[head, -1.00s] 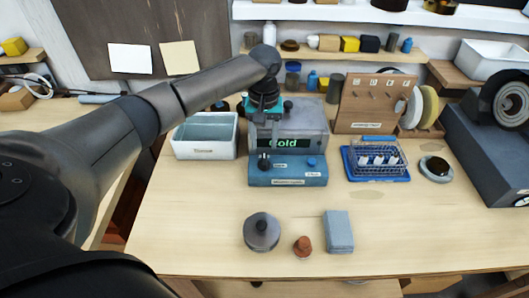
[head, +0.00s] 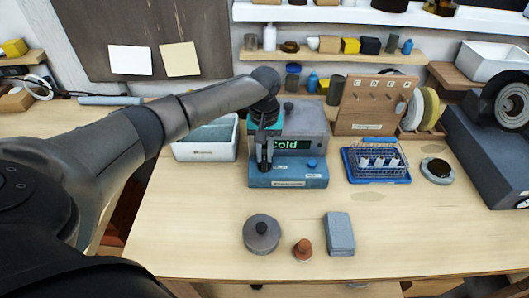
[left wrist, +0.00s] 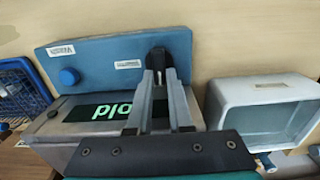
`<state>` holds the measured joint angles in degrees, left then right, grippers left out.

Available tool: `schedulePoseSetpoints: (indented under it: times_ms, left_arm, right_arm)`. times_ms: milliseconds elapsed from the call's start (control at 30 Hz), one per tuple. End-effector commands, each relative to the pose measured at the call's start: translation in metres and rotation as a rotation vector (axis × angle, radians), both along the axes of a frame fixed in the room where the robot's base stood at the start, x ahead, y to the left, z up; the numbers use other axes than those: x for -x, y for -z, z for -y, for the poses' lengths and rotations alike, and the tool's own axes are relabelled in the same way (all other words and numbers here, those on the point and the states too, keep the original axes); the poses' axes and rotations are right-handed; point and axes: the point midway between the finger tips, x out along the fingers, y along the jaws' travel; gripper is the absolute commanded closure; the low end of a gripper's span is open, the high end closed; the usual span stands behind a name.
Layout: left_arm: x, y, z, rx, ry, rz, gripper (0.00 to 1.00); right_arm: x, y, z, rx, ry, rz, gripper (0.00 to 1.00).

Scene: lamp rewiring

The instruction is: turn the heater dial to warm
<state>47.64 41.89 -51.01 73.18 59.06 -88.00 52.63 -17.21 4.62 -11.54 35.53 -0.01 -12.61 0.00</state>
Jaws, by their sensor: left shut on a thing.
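The heater (head: 305,130) is a grey box with a blue front panel (head: 290,181) on the workbench. Its display (head: 289,144) reads "Cold" in green; it is upside down in the left wrist view (left wrist: 100,111). My left gripper (head: 264,164) points down at the panel's left part. In the left wrist view its fingers (left wrist: 160,78) are closed around the black dial (left wrist: 157,58). The fingers hide part of the dial, and its pointer cannot be read. A blue knob (head: 312,163) is on the panel's right. My right gripper is not in view.
A white bin (head: 206,153) stands left of the heater. A blue tray with a wire basket (head: 376,160) is to its right, a wooden tool board (head: 372,105) behind. A grey round pot (head: 261,234), a brown stopper (head: 302,249) and a grey block (head: 339,233) lie in front.

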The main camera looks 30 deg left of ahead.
Motion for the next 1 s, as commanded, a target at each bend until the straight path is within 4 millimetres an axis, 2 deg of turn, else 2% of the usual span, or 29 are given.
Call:
schedulePoseSetpoints:
  times_ms: [33, 100, 633, 767, 1000]
  left_arm:
    - [0.0, 0.0, 0.0, -0.001, 0.0, -0.001, 0.94]
    - [0.0, 0.0, 0.0, -0.001, 0.0, -0.001, 1.0]
    - [0.0, -0.001, 0.0, 0.0, 0.014, -0.001, 1.0]
    - [0.0, -0.003, 0.0, 0.0, 0.053, -0.002, 1.0]
    - [0.0, -0.005, 0.003, 0.003, 0.207, -0.004, 1.0]
  right_arm:
    - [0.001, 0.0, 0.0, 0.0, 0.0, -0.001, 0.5]
    - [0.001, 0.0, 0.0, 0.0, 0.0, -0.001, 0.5]
    - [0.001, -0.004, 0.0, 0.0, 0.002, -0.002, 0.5]
    - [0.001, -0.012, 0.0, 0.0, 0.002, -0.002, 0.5]
    - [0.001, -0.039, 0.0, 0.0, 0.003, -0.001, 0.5]
